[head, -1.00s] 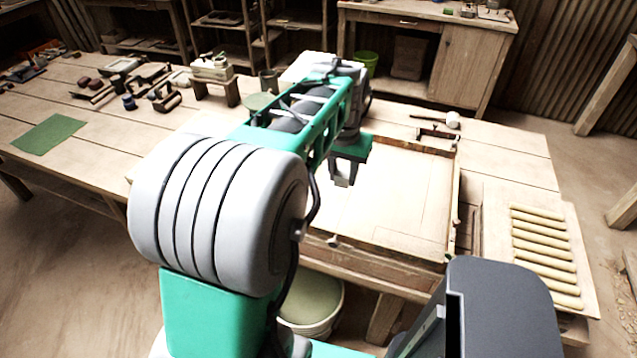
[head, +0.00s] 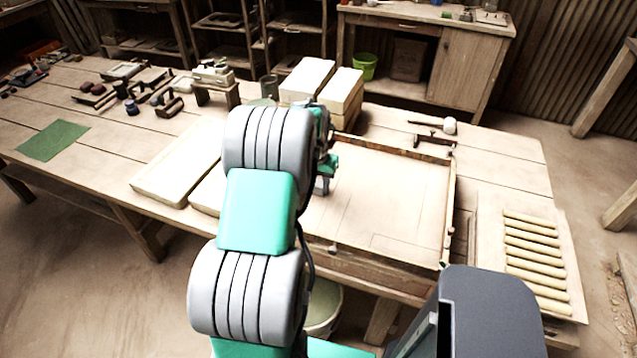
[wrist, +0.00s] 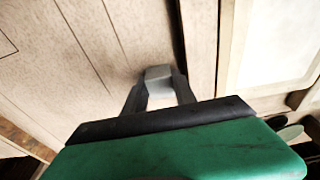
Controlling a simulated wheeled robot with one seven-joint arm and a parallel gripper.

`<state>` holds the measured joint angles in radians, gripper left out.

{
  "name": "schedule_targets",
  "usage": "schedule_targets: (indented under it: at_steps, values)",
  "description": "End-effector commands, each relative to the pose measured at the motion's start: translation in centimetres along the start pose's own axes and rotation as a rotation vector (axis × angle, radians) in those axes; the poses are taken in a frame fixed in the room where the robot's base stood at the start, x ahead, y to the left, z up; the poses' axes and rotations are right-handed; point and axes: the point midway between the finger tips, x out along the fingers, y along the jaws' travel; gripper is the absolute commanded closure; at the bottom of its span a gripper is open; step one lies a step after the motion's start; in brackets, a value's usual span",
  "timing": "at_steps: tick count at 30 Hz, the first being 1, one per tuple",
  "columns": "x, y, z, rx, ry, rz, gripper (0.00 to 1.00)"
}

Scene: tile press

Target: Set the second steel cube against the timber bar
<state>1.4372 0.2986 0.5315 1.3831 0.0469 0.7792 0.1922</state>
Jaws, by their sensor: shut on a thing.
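A grey steel cube (wrist: 158,73) sits between the fingertips of my gripper (wrist: 158,84) in the wrist view, and the gripper is shut on it. In the head view my gripper (head: 322,188) is over the left part of the press bed, partly behind my arm; the cube cannot be made out there. A pale timber strip (wrist: 199,45), which looks like the timber bar, runs just right of the cube in the wrist view, with a dark shadow line along its left side. The cube appears close to it, but I cannot tell whether they touch. No other steel cube is clear.
The press bed (head: 385,205) is clear right of my gripper, inside a raised wooden frame (head: 451,200). Pale slabs (head: 180,165) lie left of it, and stacked blocks (head: 307,82) stand behind. A mallet (head: 449,127) and a rack of rolls (head: 532,252) are to the right.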

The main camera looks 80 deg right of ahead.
Motion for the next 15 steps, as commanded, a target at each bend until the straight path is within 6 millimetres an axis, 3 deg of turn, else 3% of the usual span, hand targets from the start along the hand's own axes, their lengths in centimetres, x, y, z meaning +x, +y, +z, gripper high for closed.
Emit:
schedule_targets:
  at_steps: [6, 7, 10, 15]
  values:
    - [0.46, 0.01, 0.06, 0.000, 0.000, 0.000, 1.00]
    - [0.39, 0.02, 0.11, -0.001, -0.001, 0.000, 0.65]
    - [0.35, 0.02, 0.11, -0.001, -0.002, 0.000, 0.58]
    - [0.33, 0.03, 0.11, -0.001, -0.002, 0.000, 0.58]
